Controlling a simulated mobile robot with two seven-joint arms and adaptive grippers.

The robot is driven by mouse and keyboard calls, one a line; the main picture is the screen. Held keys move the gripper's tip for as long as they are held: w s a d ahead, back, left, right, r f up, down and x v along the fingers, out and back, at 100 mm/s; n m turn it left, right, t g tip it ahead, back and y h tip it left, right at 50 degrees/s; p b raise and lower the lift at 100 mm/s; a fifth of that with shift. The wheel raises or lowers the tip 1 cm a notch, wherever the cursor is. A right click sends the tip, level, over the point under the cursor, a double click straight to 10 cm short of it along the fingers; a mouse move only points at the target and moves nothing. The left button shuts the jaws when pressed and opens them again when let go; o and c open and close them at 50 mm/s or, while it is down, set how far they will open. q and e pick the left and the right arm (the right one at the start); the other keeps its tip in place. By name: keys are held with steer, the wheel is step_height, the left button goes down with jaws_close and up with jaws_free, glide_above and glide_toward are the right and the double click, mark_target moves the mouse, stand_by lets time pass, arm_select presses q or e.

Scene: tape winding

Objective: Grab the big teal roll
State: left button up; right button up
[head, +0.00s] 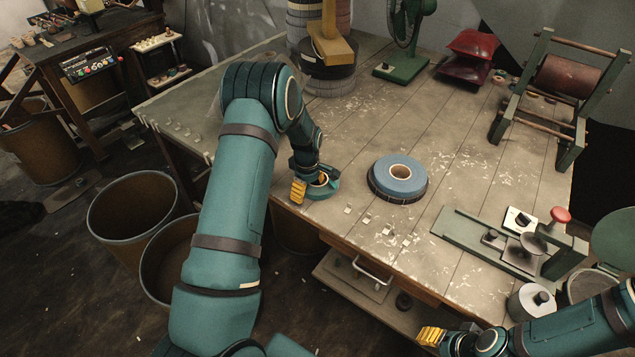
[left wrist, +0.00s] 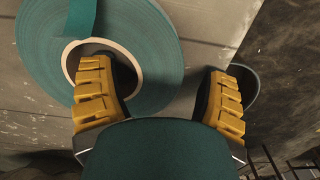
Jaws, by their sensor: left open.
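The big teal roll (left wrist: 160,85) lies flat near the table's front edge, with a pale ring around its core and a loose strip of tape on top. In the head view it (head: 329,190) is small and partly covered by my left gripper (head: 310,186). My left gripper is open and points down at the roll. In the left wrist view (left wrist: 165,98), its left finger is over the core opening and its right finger is outside the roll's rim. Whether the fingertips touch the roll is unclear. My right gripper (head: 431,337) is at the bottom, beyond the table's front edge; its jaw state is unclear.
A blue roll (head: 398,173) sits on the table to the right. A green metal fixture with a red knob (head: 561,215) stands further right. A reel stand (head: 562,80), red cushions (head: 474,45) and a green fan (head: 403,40) stand at the back. Bins (head: 130,212) stand left of the table.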

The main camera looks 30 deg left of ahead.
arm_select(q)
steer(key=shift+r, duration=0.1)
jaws_close()
